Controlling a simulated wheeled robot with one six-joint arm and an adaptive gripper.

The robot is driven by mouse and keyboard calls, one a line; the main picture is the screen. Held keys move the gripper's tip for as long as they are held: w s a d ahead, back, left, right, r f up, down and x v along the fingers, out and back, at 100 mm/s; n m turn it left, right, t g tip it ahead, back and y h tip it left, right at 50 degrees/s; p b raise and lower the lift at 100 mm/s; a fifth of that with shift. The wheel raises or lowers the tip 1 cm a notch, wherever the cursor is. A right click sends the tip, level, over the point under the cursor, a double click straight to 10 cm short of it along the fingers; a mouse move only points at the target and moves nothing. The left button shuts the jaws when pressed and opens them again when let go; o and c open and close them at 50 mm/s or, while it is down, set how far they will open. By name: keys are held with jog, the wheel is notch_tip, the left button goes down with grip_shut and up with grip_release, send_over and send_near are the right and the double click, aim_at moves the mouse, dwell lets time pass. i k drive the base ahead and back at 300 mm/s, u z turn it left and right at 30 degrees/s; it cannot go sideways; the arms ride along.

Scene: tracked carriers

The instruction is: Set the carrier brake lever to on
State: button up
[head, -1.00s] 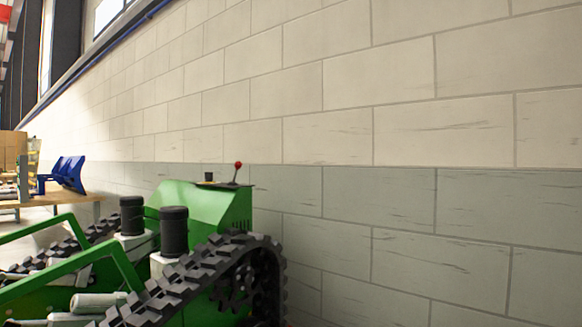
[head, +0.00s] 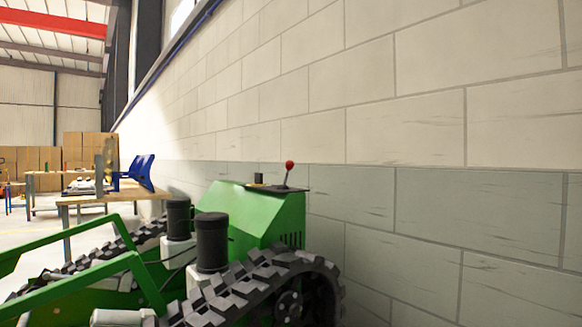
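The green tracked carrier (head: 264,218) stands at the lower middle of the head view, close beside the block wall. A brake lever with a red ball knob (head: 289,165) rises from a dark panel (head: 280,188) on top of its green housing. The lever leans slightly to the right in the picture. A short black knob (head: 257,178) stands to its left on the same panel. I cannot read any on or off marking. My gripper is not in view.
A black track (head: 262,285) and two black cylinders (head: 211,243) are on the carrier's near side. Green bars (head: 62,275) reach out to the left. A block wall (head: 460,120) fills the right. A workbench with a blue part (head: 138,172) stands behind left.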

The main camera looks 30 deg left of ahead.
aim_at(290, 165)
jog(key=u, duration=0.45)
jog(key=i, duration=0.7)
jog(key=u, duration=0.55)
